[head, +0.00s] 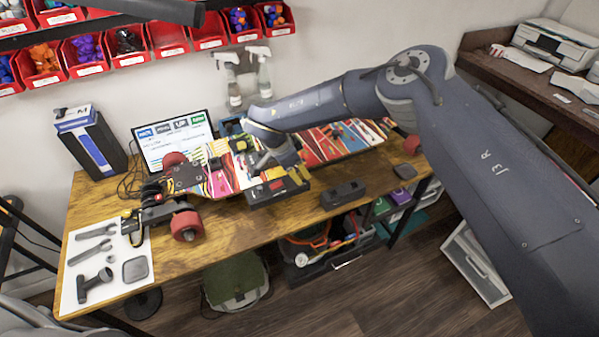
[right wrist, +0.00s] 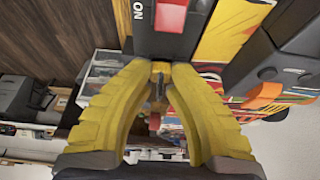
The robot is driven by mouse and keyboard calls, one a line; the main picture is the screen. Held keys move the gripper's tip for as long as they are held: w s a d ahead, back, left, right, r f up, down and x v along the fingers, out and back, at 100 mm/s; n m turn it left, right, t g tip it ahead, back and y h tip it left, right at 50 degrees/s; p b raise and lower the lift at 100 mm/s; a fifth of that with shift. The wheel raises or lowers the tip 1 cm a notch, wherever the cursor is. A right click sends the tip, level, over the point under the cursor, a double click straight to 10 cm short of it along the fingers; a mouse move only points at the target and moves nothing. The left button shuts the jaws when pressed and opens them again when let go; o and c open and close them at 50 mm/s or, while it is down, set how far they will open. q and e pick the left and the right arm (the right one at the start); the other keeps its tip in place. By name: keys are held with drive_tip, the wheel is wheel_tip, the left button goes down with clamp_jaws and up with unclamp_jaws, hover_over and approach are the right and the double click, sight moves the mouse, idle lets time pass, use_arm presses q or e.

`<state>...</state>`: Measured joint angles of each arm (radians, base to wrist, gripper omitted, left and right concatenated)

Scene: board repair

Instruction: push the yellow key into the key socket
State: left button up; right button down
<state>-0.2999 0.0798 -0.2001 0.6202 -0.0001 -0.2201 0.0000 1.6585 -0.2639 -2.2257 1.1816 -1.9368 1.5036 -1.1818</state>
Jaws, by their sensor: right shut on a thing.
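My right gripper (head: 277,158) reaches down at the black box (head: 277,197) on the front side of the colourful board (head: 220,180). In the right wrist view, its yellow fingers (right wrist: 160,68) come together at the edge of the black box (right wrist: 158,42). They are shut on a small yellow piece, which I take to be the yellow key; the fingertips mostly hide it. The key socket cannot be made out, so I cannot tell how deep the key sits. A red part (right wrist: 172,16) and white lettering show on the box. My left gripper is not in view.
The board lies across the wooden table (head: 240,232) with red wheels (head: 186,225). A dark block (head: 343,194) lies right of the box. A white mat (head: 75,255) with tools is at the left. A screen (head: 172,140) stands behind.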

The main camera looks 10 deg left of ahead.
drive_tip(key=c, duration=0.9)
unclamp_jaws()
drive_tip(key=shift+r, duration=1.55)
drive_tip(key=shift+r, duration=2.9)
